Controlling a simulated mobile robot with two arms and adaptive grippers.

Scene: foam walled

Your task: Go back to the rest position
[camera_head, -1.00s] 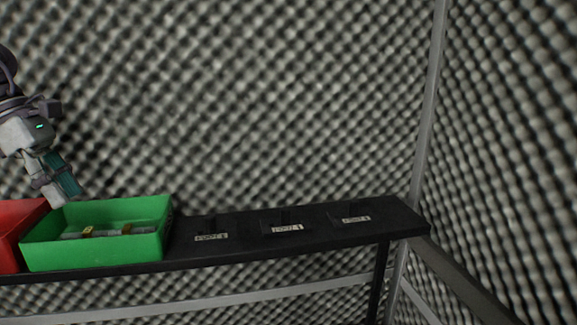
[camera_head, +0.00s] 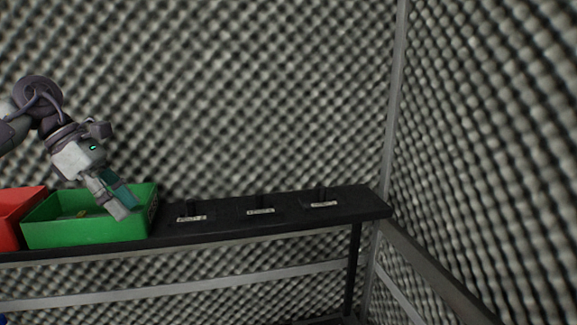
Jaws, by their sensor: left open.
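My left gripper (camera_head: 124,204) comes in from the left and points down and to the right. Its fingertips are in front of the right part of the green bin (camera_head: 85,232) in the picture. The gripper is open and I see nothing held in it. The green bin stands on a black shelf (camera_head: 230,227), with a small yellowish item (camera_head: 80,214) inside, partly hidden by the bin's front wall. My right gripper is not in view.
A red bin (camera_head: 14,222) stands left of the green one, cut by the picture edge. Grey foam walls and a metal corner post (camera_head: 392,110) enclose the place.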

